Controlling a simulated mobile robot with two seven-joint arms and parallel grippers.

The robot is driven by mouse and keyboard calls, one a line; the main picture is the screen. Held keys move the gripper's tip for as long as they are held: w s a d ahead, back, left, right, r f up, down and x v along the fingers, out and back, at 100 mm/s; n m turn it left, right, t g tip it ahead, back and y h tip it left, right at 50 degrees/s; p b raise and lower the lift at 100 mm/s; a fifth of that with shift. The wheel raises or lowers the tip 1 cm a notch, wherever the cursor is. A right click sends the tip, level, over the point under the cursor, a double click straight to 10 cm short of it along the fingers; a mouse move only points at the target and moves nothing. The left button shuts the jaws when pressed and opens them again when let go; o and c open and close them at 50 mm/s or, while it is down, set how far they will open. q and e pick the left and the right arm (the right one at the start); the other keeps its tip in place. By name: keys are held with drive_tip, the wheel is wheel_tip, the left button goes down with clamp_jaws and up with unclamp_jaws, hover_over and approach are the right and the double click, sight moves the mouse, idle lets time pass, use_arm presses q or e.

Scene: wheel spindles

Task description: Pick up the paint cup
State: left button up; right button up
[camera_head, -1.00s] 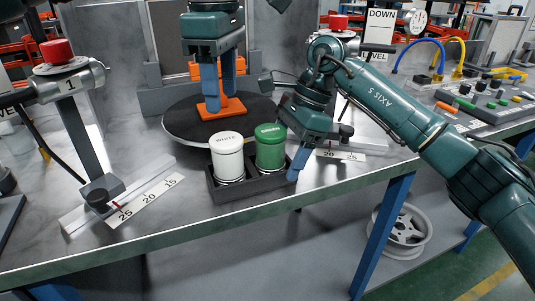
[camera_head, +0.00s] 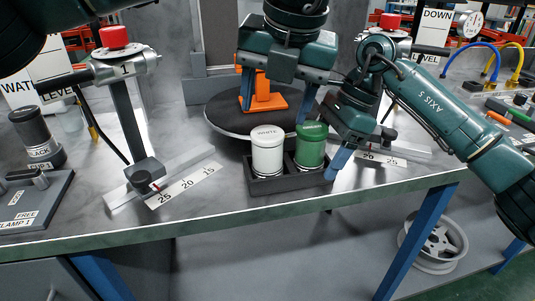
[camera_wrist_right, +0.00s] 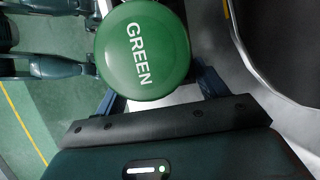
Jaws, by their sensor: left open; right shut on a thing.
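A white paint cup (camera_head: 267,153) and a green paint cup (camera_head: 310,148) stand upright, side by side, in a black two-compartment holder (camera_head: 285,184) on the bench. My right gripper (camera_head: 323,152) is shut on the green cup, which still sits in its right compartment. In the right wrist view, the round GREEN lid (camera_wrist_right: 142,50) lies between the fingers of this gripper (camera_wrist_right: 158,92); one finger is partly hidden in the head view. My left gripper (camera_head: 276,106) is open above the turntable, its fingers on either side of an orange block (camera_head: 263,94).
The dark turntable (camera_head: 222,115) is behind the cups. Red-topped lever stands are at left (camera_head: 115,39) and right (camera_head: 393,24). A scale strip (camera_head: 182,190) lies left of the holder. The bench's front edge (camera_head: 210,230) is close; bare metal lies left of the holder.

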sight(270, 138)
use_arm(q)
drive_tip(key=f+n, duration=0.2)
drive_tip(key=w+f+n, duration=0.1)
drive_tip(key=f+n, duration=0.1)
drive_tip(key=f+n+t, duration=0.1)
drive_tip(key=f+n, duration=0.1)
drive_tip(key=shift+w+a+f+n, duration=0.15)
drive_tip(key=shift+w+a+n, duration=0.1)
drive_tip(key=shift+a+n, duration=0.1)
drive_tip(key=x, duration=0.5)
drive_tip(key=shift+w, duration=0.35)
drive_tip(key=c, duration=0.9)
